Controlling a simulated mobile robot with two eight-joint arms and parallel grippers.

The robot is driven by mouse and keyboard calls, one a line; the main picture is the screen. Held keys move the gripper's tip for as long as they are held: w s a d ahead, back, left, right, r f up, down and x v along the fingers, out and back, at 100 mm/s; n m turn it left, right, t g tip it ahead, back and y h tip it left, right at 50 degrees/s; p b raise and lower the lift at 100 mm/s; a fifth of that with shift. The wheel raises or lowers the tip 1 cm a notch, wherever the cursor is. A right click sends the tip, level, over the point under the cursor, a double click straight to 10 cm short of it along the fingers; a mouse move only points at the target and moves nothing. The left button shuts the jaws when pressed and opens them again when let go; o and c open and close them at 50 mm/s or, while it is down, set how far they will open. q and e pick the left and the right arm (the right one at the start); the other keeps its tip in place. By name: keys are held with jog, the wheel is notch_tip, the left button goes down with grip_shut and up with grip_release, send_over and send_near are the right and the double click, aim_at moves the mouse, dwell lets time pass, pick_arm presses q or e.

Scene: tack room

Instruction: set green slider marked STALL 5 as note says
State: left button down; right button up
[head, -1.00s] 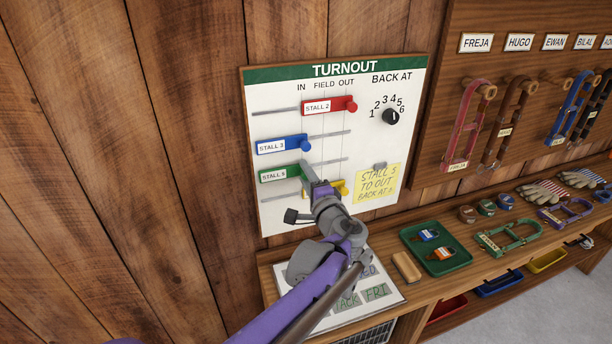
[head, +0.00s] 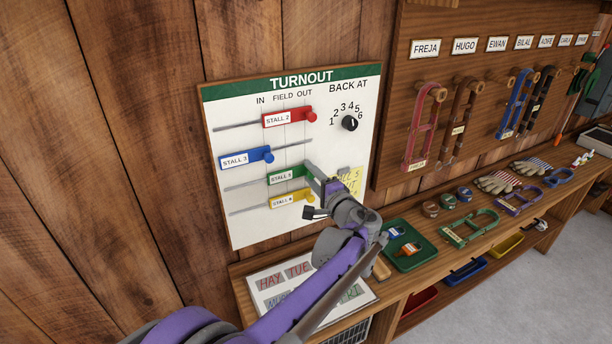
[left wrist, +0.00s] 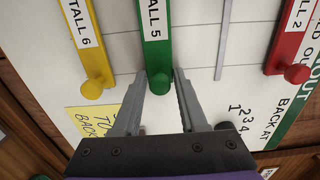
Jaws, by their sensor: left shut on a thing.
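The green STALL 5 slider (head: 284,175) sits on the white TURNOUT board (head: 222,112), between the blue and yellow sliders. My left gripper (head: 308,168) is shut on its round knob, which it hides in the head view. In the left wrist view the green slider (left wrist: 154,35) shows its knob between the fingertips (left wrist: 160,82). That knob is roughly in line with the red and yellow knobs, toward the OUT side. The yellow note (head: 350,180) is partly covered by my arm; in the left wrist view only part of the note (left wrist: 92,119) shows.
The red STALL 2 slider (head: 285,117) is above, the blue STALL 3 slider (head: 240,159) farther left, and the yellow STALL 6 slider (head: 285,200) close below. The black BACK AT dial (head: 349,123) is upper right. A bench (head: 400,280) holds a green tray (head: 402,262).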

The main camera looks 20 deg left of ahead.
pick_arm(q)
jog(key=shift+w+d, duration=0.1)
jog(key=shift+d, duration=0.05)
jog(key=c, duration=0.7)
grip_release()
jog(key=shift+o, duration=0.2)
jog(key=shift+w+d, duration=0.1)
jog(key=v, duration=1)
jog(key=shift+s+d, duration=0.2)
jog(key=shift+s, duration=0.15)
